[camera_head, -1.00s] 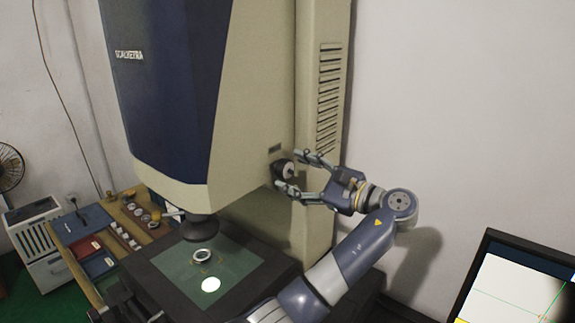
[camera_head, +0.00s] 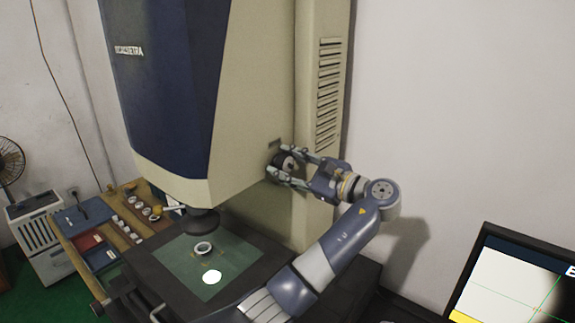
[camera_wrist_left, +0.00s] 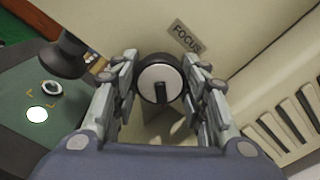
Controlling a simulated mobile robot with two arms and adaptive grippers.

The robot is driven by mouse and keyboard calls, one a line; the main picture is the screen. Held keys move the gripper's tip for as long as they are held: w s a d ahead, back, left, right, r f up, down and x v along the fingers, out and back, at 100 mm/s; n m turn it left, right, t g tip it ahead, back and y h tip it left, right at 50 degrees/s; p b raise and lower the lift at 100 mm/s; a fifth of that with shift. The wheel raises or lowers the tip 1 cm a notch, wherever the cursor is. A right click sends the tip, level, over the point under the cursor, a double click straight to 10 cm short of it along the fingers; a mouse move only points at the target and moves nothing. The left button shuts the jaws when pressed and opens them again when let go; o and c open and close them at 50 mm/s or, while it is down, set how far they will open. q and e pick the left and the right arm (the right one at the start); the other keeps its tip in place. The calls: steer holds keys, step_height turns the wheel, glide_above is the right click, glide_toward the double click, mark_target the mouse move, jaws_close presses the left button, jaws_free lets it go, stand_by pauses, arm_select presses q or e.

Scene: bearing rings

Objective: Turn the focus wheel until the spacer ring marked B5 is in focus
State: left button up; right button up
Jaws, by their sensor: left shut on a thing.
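The focus wheel (camera_head: 284,166) is a dark round knob with a pale face on the side of the tall beige and blue machine. In the left wrist view the wheel (camera_wrist_left: 160,82) sits between my left fingers, below a plate reading FOCUS (camera_wrist_left: 186,36). My left gripper (camera_head: 287,165) is shut on the wheel. A metal ring (camera_head: 203,248) lies on the green stage (camera_head: 185,268) under the dark lens; I cannot read a mark on it. The monitor (camera_head: 515,275) is partly cut off and shows a pale field with green lines. My right gripper is not in view.
The lens barrel (camera_head: 201,222) hangs close above the stage. A bright light spot (camera_head: 212,277) lies on the stage. A wooden side bench (camera_head: 122,240) with several rings and trays stands at the left. The wall at the right is bare.

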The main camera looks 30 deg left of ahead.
arm_select(q)
steer(key=n+b, duration=0.3)
steer(key=n, duration=0.1)
steer(key=shift+f+n+b, duration=0.2)
steer(key=shift+n+b, duration=0.1)
steer(key=shift+b, duration=0.05)
steer(key=shift+r+n+b, duration=0.15)
steer(key=shift+n+b, duration=0.9)
steer(key=shift+n, duration=0.35)
steer(key=o, duration=1.1)
steer(key=d, duration=0.8)
steer(key=s+d, duration=0.1)
steer(key=d, duration=0.3)
